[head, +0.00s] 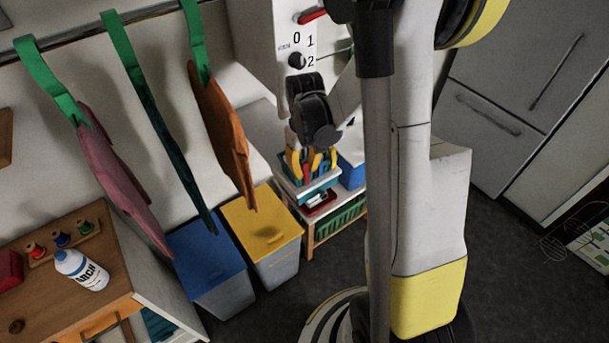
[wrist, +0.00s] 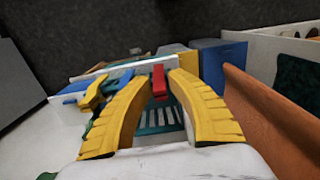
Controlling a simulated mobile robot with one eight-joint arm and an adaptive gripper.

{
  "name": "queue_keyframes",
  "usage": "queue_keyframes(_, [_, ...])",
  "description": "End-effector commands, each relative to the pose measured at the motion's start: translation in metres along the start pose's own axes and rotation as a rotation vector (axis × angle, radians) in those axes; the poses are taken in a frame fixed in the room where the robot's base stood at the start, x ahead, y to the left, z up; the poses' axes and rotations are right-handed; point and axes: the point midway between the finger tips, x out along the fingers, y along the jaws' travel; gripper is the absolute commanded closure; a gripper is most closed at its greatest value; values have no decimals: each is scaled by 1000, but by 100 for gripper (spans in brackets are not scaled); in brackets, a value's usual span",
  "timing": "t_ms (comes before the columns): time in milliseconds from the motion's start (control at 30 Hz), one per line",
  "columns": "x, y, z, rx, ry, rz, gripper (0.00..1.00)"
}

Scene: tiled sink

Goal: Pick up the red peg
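My gripper (wrist: 159,76) has two curved yellow fingers, which reach away from the camera in the wrist view. The red peg (wrist: 159,84) is between the fingertips, with a fingertip against each side. In the head view my gripper (head: 306,160) hangs below my black wrist joint, over a shelf unit, and the red peg (head: 306,172) shows small between the fingers. Yellow and blue pegs (wrist: 94,93) lie to the left of the fingers in the wrist view. The peg's lower end is hard to make out.
A blue-lidded bin (head: 208,255) and a yellow-lidded bin (head: 262,222) stand left of the shelf unit (head: 310,240). An orange cloth (head: 220,125) hangs close by and shows at the right in the wrist view. A wooden cabinet (head: 50,285) carries a white bottle (head: 82,270).

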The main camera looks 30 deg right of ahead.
Motion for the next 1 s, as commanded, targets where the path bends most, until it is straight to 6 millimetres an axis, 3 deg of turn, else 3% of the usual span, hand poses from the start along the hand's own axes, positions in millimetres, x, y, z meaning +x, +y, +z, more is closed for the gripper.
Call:
queue_keyframes(67, [0,0,0,0,0,0,81])
queue_keyframes(133, [0,0,0,0,0,0,100])
queue_keyframes(533, [-5,0,0,0,0,0,100])
queue_keyframes(1000, [-90,0,0,0,0,0,100])
